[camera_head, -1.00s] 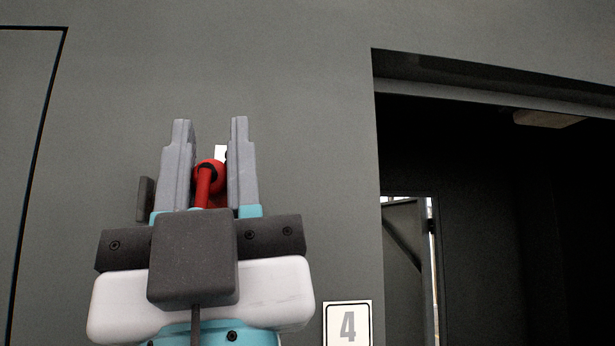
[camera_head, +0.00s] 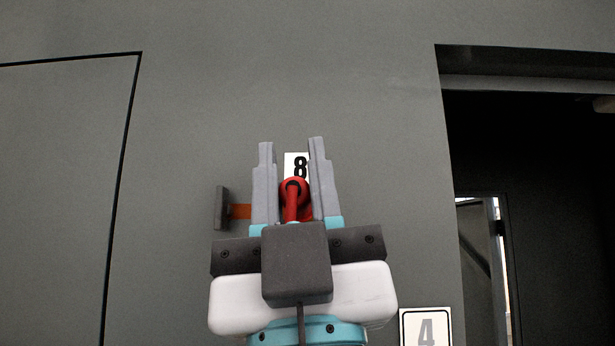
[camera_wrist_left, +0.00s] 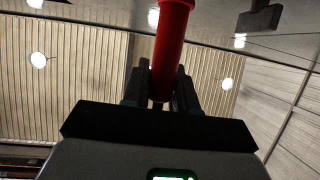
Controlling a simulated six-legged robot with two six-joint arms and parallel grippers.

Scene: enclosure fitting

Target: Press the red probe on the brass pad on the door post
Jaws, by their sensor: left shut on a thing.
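My left gripper (camera_head: 291,150) points up in front of the grey wall, its two grey fingers shut on the red probe (camera_head: 293,197). The probe's red shaft also shows between the fingers in the left wrist view (camera_wrist_left: 170,45). An orange-brown strip (camera_head: 240,211) with a dark block (camera_head: 222,208) at its left end shows just left of the fingers. I cannot tell whether the strip belongs to the probe or the wall. No clear brass pad is visible; the gripper may hide it. My right gripper is not in view.
A white plate marked 8 (camera_head: 296,165) is partly hidden behind the fingers. A plate marked 4 (camera_head: 426,327) is at the lower right, beside the dark doorway (camera_head: 520,150). A black seam (camera_head: 122,150) runs down the wall at left. The wall above the gripper is bare.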

